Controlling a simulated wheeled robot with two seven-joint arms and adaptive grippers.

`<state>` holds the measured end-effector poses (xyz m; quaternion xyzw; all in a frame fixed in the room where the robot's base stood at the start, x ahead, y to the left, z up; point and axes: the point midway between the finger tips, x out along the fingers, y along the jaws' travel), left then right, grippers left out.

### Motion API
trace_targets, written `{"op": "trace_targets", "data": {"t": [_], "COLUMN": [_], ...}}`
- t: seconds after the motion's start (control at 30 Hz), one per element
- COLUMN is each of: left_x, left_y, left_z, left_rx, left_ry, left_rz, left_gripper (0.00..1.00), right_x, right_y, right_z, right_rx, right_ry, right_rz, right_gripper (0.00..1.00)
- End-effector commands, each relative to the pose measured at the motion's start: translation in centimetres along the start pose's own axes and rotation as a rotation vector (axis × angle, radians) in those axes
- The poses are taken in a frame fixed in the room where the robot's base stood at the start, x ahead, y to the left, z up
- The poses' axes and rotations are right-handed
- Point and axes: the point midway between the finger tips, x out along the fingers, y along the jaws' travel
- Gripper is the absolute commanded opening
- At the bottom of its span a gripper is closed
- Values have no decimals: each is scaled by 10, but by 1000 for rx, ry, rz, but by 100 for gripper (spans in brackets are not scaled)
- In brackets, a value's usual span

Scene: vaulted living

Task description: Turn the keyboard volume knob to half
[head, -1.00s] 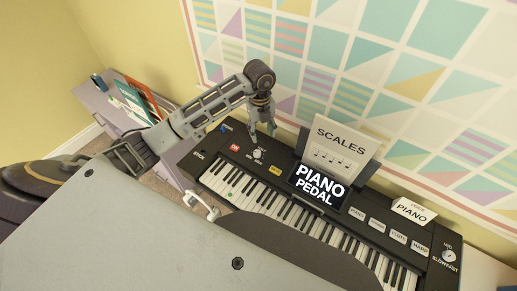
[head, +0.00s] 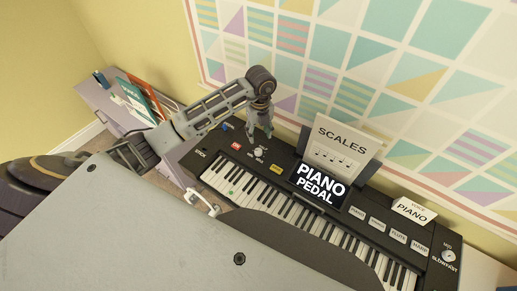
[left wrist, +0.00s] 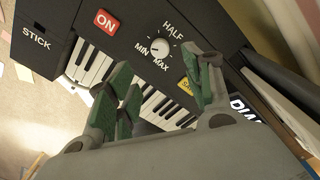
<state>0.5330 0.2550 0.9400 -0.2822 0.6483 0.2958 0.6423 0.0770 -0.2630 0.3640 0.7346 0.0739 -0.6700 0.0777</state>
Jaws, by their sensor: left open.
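The keyboard (head: 277,170) stands against the wall with its white volume knob (head: 258,153) near the left end. In the left wrist view the knob (left wrist: 160,46) sits inside a dial marked HALF, MIN and MAX. A small dark mark shows on its left part, but its exact setting is hard to read. My left gripper (head: 259,132) is open and empty above the panel, just behind the knob in the head view. In the left wrist view its green-grey fingers (left wrist: 158,78) are spread, with the knob beyond their tips. My right gripper is not in view.
A red ON button (left wrist: 107,21) and a yellow button (head: 276,168) flank the knob. The SCALES sheet (head: 340,146) and PIANO PEDAL screen (head: 318,186) stand to the right. A grey surface (head: 150,225) fills the front. A lilac shelf (head: 108,108) with books is at left.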

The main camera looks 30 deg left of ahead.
Motion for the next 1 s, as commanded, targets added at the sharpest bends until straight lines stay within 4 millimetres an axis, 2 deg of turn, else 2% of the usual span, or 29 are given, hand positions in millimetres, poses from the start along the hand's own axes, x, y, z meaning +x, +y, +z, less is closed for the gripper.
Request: {"op": "trace_targets", "data": {"t": [0.6, 0.8, 1.0], "left_x": [82, 100, 107], "left_y": [0, 0, 0], "left_z": [-1, 0, 0], "left_rx": [0, 1, 1], "left_ry": [2, 1, 1], "left_rz": [2, 0, 0], "left_gripper": [51, 51, 51], "right_x": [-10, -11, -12], "right_y": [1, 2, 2], "right_z": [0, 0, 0], "right_rx": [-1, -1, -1], "right_ry": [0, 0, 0], "right_rz": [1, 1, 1], "right_gripper": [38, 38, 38]}}
